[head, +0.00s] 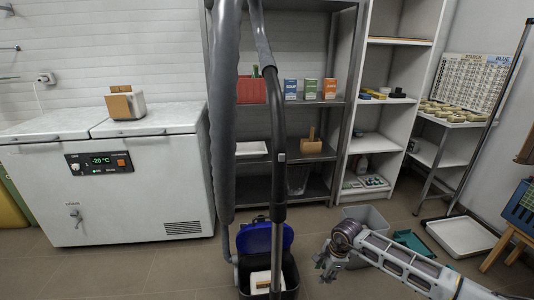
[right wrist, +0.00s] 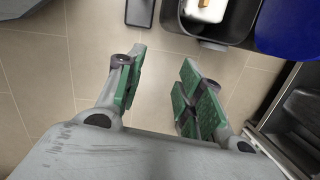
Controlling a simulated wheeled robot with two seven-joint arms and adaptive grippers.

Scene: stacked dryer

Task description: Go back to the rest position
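My right arm comes into the head view from the lower right. Its right gripper (head: 328,264) hangs above the tiled floor, just right of a dark bin with a blue lid (head: 252,236). In the right wrist view the right gripper (right wrist: 160,72) has its green-padded fingers spread apart. Only bare floor shows between them, so it is open and empty. My left gripper shows in neither view.
A dark upright tube (head: 276,150) and hose (head: 225,110) stand close in front. A white freezer (head: 150,180) is at left, metal shelves (head: 338,120) behind. A grey bin (head: 368,218), teal tray (head: 413,242) and white tray (head: 462,236) stand beyond my right arm.

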